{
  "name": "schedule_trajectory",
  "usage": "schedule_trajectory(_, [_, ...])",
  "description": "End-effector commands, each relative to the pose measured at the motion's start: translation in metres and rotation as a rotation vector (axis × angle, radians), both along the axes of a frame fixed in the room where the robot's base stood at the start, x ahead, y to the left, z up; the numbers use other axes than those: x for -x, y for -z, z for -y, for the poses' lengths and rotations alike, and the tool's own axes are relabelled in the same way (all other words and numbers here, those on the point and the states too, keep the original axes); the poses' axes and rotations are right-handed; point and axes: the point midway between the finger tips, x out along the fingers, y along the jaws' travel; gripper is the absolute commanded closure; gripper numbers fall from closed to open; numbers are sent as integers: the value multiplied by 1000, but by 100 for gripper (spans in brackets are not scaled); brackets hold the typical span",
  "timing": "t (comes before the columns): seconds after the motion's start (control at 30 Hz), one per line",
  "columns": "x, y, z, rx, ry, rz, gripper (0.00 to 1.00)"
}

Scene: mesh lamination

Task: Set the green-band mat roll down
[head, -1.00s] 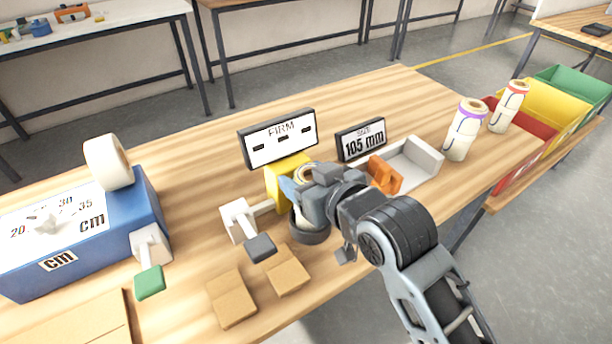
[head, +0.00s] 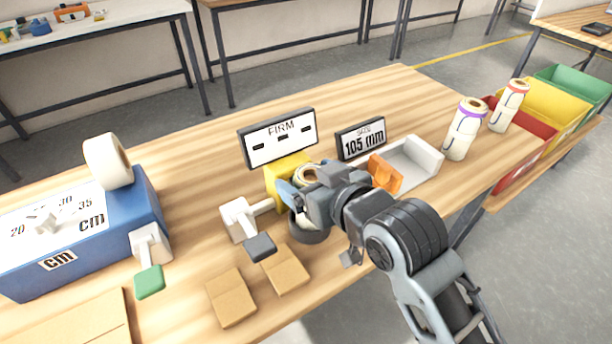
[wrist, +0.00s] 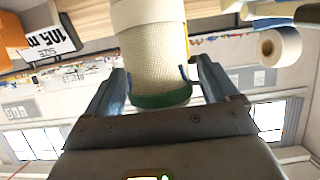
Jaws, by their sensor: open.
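The green-band mat roll (head: 307,174) is a pale roll standing at the yellow-backed station, over a dark round base (head: 312,236). My gripper (head: 297,196) is around it in the head view and hides most of it. In the wrist view the roll's meshed side and green band (wrist: 161,99) lie between the two blue-grey fingers of my gripper (wrist: 160,78). The fingers are open, with a gap showing beside the roll on the right. Whether the left finger touches it I cannot tell.
The FIRM sign (head: 279,138) and the 105 mm display (head: 361,139) stand behind. A grey tray with an orange block (head: 385,174) is close at right. Purple-band (head: 465,129) and red-band (head: 509,106) rolls stand farther right, before colored bins. Cardboard pieces (head: 231,297) lie in front.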

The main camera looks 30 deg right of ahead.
Motion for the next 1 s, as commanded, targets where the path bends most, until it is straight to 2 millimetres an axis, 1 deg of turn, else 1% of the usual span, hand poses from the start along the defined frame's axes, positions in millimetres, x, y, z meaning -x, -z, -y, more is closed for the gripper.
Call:
schedule_trajectory(0.03, [9,-2,0,0,0,-1,13])
schedule_trajectory(0.37, [76,-30,0,-1,0,-1,13])
schedule_trajectory(0.4, [79,-37,0,-1,0,-5,13])
schedule_trajectory(0.43, [81,-38,0,-1,0,-5,13])
schedule_trajectory(0.7, [97,-42,0,-1,0,-3,13])
schedule_trajectory(1.0, [99,-41,0,0,0,0,13])
